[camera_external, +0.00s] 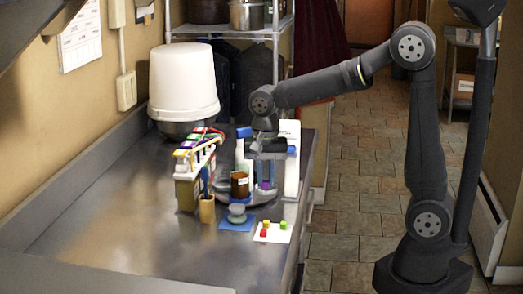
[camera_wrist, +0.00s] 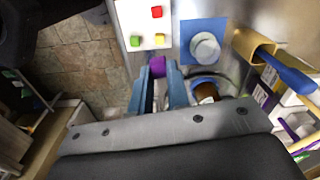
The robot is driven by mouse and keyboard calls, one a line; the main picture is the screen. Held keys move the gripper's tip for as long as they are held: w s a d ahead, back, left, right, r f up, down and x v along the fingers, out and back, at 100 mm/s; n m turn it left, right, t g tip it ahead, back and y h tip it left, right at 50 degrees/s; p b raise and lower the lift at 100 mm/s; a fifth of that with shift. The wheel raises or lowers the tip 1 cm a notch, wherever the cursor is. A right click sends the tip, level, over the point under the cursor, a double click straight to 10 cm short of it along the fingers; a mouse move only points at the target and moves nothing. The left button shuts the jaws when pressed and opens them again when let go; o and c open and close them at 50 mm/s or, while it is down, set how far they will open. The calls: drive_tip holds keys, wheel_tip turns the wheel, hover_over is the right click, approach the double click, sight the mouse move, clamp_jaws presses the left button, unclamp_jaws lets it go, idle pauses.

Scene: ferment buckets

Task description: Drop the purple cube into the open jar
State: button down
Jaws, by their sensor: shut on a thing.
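My gripper (camera_wrist: 158,72) has two blue fingers shut on the purple cube (camera_wrist: 158,66), which sits between the fingertips. In the external view the purple cube (camera_external: 264,186) shows small and low between the fingers of my gripper (camera_external: 263,184). A brown jar (camera_external: 240,185) stands just left of the fingers; in the wrist view this brown jar (camera_wrist: 206,91) is partly hidden by my gripper. A short, pale round glass-like piece (camera_external: 237,211) sits on a blue mat; it also shows in the wrist view (camera_wrist: 205,48). I cannot tell whether either top is open.
A white card (camera_external: 272,231) holds red (camera_external: 264,232), yellow (camera_external: 266,223) and green (camera_external: 283,225) cubes. A tan cup (camera_external: 207,209) with a blue-handled tool and a rack of coloured items (camera_external: 187,190) stand left. A white bucket (camera_external: 183,82) is behind. The front-left counter is clear.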

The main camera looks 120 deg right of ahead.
drive_tip(key=s+d+r, duration=0.2)
drive_tip(key=d+r, duration=0.3)
drive_tip(key=d, duration=0.5)
drive_tip(key=s+d+r, duration=0.1)
drive_tip(key=d+r, duration=0.3)
drive_tip(key=d, duration=0.6)
drive_tip(key=shift+s+a+f, duration=0.1)
drive_tip(key=shift+f, duration=1.25)
drive_tip(key=shift+s+a+f, duration=0.1)
drive_tip(key=shift+f, duration=1.2)
drive_tip(key=c, duration=1.3)
unclamp_jaws()
wheel_tip(320, 180, up, 18)
drive_tip(key=shift+f, duration=0.25)
